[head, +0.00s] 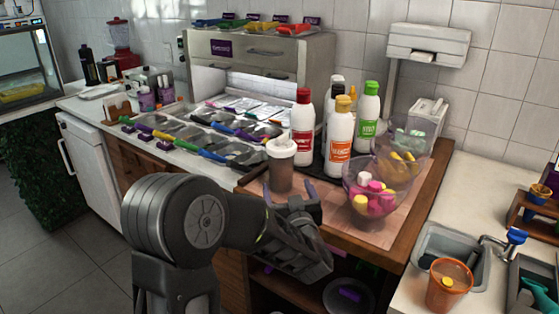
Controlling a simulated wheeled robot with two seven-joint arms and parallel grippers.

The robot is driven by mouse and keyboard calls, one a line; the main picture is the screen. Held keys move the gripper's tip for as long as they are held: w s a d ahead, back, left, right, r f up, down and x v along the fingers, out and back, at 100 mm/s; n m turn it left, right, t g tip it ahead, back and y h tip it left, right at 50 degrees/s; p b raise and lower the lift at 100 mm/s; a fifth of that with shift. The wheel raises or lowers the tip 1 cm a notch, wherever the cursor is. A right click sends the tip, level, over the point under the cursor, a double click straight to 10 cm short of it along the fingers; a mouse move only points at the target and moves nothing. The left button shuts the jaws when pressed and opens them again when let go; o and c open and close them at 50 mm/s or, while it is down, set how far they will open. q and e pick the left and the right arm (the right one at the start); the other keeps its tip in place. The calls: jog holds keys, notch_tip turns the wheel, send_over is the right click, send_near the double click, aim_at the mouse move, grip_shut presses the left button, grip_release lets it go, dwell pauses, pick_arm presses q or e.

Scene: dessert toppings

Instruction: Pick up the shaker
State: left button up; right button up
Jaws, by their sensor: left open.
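The shaker (281,172) has a white lid and a brownish see-through body. It stands upright near the left front edge of the wooden counter. My left gripper (289,190) is in front of it and slightly to its right, with its jaws open and the fingertips near the shaker's lower body. I cannot tell whether the fingers touch it or reach around it. My right gripper is not in view.
Sauce bottles with red (303,135), orange (340,140) and green (368,115) labels stand close behind and right of the shaker. A clear bowl of pink and yellow pieces (376,188) stands to the right. Topping trays (215,140) lie to the left.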

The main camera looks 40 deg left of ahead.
aim_at(284, 175)
pick_arm(q)
jog(key=shift+s+d+r, duration=0.1)
jog(key=shift+x, duration=1.4)
jog(key=p+x, duration=0.1)
jog(key=x, duration=0.4)
jog(key=shift+c, duration=0.3)
jog(key=c, duration=1.8)
jog(key=shift+r, duration=0.1)
